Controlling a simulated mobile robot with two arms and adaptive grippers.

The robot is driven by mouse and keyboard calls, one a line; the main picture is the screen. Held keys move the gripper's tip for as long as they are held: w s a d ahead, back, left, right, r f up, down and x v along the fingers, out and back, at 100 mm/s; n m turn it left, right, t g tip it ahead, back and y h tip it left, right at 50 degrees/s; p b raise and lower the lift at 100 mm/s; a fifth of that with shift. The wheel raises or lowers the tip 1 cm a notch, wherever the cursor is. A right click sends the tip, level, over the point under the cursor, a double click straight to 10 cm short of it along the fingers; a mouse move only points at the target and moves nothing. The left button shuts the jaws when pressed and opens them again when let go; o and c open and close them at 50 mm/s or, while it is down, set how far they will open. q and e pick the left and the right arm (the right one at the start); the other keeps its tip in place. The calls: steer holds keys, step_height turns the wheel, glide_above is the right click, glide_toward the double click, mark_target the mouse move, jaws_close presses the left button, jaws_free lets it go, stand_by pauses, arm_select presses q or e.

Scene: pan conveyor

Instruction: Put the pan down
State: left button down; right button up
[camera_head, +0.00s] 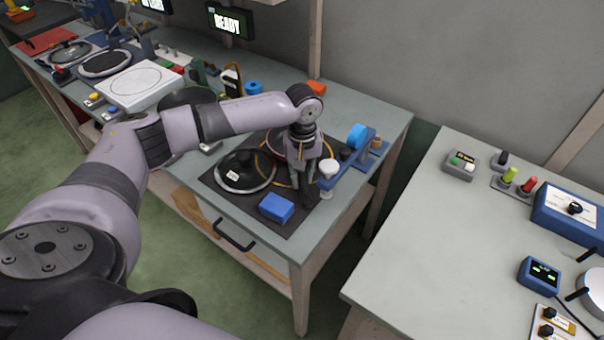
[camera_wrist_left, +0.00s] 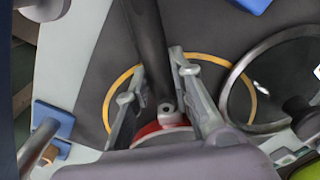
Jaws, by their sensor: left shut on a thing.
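My left gripper (camera_head: 305,184) is above the dark mat at the end of the bench. It is shut on the dark handle of the pan; the handle (camera_wrist_left: 150,35) runs between its fingers (camera_wrist_left: 158,75) in the left wrist view. Part of the pan (camera_wrist_left: 165,138) shows red and grey near the gripper's base. The gripper hides much of the pan in the head view. A yellow ring (camera_wrist_left: 112,92) is on the mat around the handle area. I cannot tell whether the pan touches the mat. My right gripper is not in view.
A glass lid (camera_head: 243,174) lies left of the gripper, and a blue block (camera_head: 276,208) in front. A blue fixture with a roll (camera_head: 357,136) stands close on the right. The mat (camera_head: 290,228) has little free room. Another table (camera_head: 430,240) is across a gap.

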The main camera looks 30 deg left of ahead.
arm_select(q)
steer(key=shift+r, duration=0.1)
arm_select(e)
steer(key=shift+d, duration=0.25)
arm_select(q)
steer(key=c, duration=1.9)
jaws_free()
steer(key=o, duration=0.5)
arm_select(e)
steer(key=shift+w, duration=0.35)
